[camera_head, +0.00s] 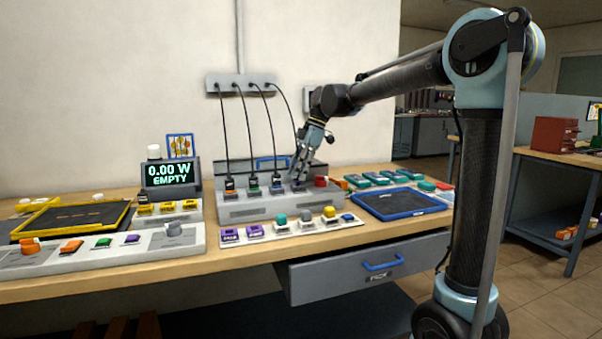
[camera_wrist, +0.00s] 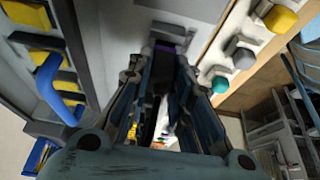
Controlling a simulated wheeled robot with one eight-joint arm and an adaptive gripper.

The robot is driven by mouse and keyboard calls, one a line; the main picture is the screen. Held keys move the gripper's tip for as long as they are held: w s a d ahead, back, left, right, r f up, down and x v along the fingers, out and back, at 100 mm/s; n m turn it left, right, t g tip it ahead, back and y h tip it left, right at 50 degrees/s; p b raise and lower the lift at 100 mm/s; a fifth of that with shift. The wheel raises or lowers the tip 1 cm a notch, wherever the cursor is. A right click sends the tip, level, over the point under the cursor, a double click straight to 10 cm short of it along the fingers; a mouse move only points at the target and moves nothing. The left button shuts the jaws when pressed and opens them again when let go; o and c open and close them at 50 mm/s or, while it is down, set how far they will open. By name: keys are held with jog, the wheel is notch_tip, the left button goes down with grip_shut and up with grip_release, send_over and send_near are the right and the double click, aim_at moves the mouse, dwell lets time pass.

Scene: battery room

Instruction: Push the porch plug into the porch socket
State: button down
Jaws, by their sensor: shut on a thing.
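My gripper (camera_head: 301,170) points down over the right end of a grey socket block (camera_head: 255,211) on the bench. Its fingers are shut on a plug at the end of the rightmost hanging cable. In the wrist view a dark, purple-edged plug (camera_wrist: 165,46) shows between the fingertips against the grey block. I cannot read a porch label, and the fingers hide the socket below, so I cannot tell how far the plug is seated.
In front lies a strip with teal, grey and yellow knobs (camera_head: 330,211). A blue-rimmed tray (camera_head: 360,203) lies right, a display reading "0.00 W EMPTY" (camera_head: 170,173) left. The cables hang from a wall strip (camera_head: 241,83). A drawer (camera_head: 370,268) protrudes below the bench.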

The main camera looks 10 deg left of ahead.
jog(key=shift+f, duration=0.55)
jog(key=c, duration=1.7)
grip_release()
jog(key=shift+v, duration=5.5)
jog(key=shift+a, duration=0.1)
